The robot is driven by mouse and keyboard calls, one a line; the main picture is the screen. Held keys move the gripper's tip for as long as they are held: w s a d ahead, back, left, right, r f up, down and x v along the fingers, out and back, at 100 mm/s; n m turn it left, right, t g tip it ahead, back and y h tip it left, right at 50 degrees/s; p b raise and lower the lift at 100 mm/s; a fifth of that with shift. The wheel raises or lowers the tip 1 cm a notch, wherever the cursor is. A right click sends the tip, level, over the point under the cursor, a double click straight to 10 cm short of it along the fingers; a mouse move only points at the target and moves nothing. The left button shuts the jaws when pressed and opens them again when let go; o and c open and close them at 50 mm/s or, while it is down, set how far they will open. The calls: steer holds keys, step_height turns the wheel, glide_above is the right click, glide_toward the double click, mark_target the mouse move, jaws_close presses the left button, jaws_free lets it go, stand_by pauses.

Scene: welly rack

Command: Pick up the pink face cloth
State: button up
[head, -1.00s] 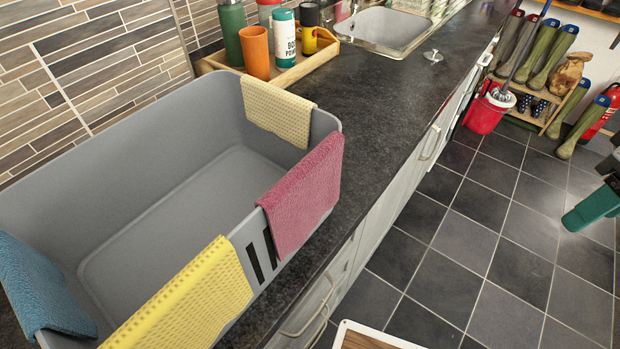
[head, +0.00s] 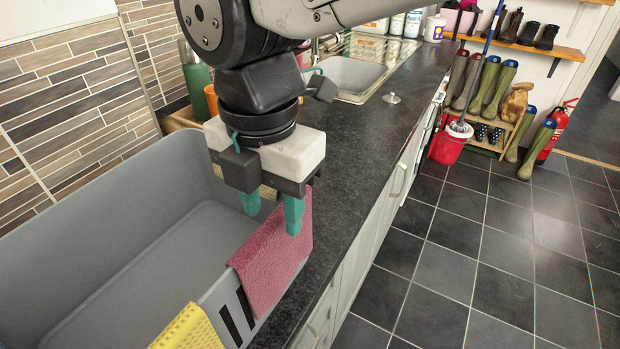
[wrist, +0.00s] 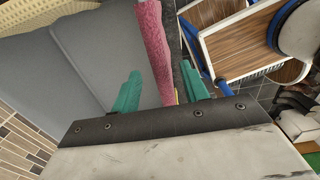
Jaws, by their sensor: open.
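The pink face cloth (head: 272,262) hangs folded over the right-hand wall of the grey tub (head: 185,240), part inside and part outside. In the wrist view the pink cloth (wrist: 154,50) shows edge-on as a narrow strip between the fingers. My gripper (head: 272,222) is open, with its green fingertips at the cloth's upper end. In the wrist view my gripper (wrist: 163,88) has one finger on the tub's inner side and one on the outer side of the cloth. I cannot tell whether either finger touches it.
A yellow cloth (head: 190,330) hangs over the same wall, nearer. Behind stands a wooden tray (head: 180,121) with bottles and cups.

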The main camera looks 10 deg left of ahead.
mark_target(277, 252)
step_height(277, 252, down, 6)
steer(key=shift+r, duration=0.2)
jaws_close()
steer(key=shift+r, duration=0.1)
